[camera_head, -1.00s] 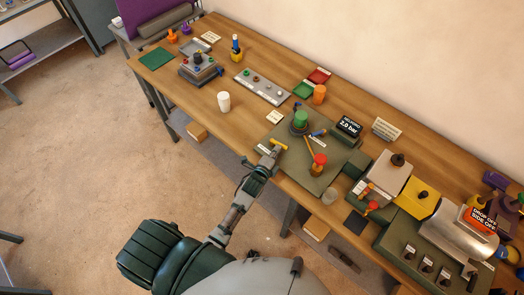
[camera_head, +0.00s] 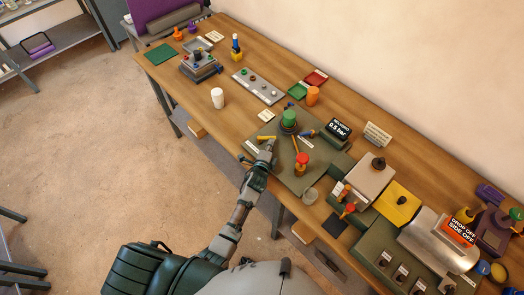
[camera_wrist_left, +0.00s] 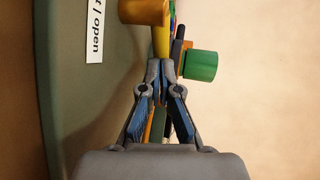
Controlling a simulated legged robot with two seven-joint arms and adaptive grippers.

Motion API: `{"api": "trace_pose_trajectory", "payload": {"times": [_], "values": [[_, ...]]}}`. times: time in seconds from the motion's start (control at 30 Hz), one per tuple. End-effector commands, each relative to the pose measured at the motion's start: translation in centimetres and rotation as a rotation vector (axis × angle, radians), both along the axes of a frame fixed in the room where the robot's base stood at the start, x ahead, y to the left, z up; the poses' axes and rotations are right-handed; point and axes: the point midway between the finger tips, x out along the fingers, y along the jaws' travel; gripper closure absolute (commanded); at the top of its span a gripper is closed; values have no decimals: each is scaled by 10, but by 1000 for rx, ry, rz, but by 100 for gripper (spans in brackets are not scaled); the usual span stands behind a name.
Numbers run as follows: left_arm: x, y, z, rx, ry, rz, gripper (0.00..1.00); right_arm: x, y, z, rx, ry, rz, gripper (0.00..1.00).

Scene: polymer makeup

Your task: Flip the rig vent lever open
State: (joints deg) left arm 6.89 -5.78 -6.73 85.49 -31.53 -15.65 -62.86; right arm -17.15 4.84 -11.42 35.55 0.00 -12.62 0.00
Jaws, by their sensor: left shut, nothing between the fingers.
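The olive rig plate (camera_head: 315,178) lies on the bench, with a green-capped cylinder (camera_head: 289,118) and an orange-capped post (camera_head: 302,160) on it. The small yellow vent lever (camera_head: 266,138) is at the plate's left side. My left gripper (camera_head: 267,147) is shut and empty right at this lever. In the left wrist view its closed fingertips (camera_wrist_left: 164,66) are against or just short of the yellow lever bar (camera_wrist_left: 161,42); I cannot tell which. A label (camera_wrist_left: 94,30) ending in "open" lies beside it. My right gripper is not in view.
A dark display (camera_head: 339,130) reads about 0.5 bar. A white cup (camera_head: 217,98) and a strip of buttons (camera_head: 260,86) stand to the left. Grey and yellow blocks (camera_head: 401,203) and a metal cylinder (camera_head: 438,243) crowd the right.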

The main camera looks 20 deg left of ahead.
Motion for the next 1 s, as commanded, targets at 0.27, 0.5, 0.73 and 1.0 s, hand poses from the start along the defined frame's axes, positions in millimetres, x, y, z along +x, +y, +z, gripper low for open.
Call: {"api": "trace_pose_trajectory", "payload": {"times": [0.27,0.5,0.73,1.0], "values": [[14,3,-1,-2,0,-13,100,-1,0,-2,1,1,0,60],[21,1,-1,-1,1,-13,100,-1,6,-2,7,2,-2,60],[25,-1,0,-1,0,-13,100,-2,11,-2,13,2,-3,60],[26,-1,0,-1,1,-13,100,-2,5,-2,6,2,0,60]]}}
